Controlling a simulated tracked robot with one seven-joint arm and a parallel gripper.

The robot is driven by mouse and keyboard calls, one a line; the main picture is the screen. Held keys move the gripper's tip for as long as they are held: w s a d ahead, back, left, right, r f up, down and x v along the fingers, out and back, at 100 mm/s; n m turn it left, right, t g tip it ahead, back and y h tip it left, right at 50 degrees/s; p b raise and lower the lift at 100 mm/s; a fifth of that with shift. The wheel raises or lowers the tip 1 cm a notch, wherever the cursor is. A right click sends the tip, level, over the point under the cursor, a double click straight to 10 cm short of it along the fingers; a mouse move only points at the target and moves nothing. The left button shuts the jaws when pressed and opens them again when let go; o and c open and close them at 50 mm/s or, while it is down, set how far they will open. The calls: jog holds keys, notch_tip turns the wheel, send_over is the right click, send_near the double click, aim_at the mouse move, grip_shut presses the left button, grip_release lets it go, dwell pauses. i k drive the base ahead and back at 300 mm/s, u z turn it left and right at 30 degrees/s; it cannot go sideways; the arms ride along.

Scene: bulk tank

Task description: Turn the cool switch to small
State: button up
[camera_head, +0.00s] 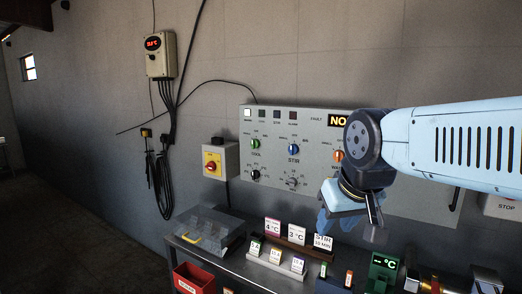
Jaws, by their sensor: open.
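The cool switch (255,143) is a green knob at the left of the grey control panel (318,122), with the word COOL under it. Small position labels sit around it, too small to read surely, and I cannot tell its setting. My gripper (347,228) hangs in front of the panel's lower right part, pointing down. It is open and empty, well right of and below the green knob, and touches no switch. My arm hides part of the panel's right side.
A blue stir knob (293,148) and an orange knob (338,155) sit right of the cool switch. A bench below holds cards (297,234) and a clear-lidded box (208,232).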

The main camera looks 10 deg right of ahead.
aim_at(256, 142)
jog(key=u, duration=0.15)
jog(key=i, duration=0.9)
jog(key=z, duration=0.05)
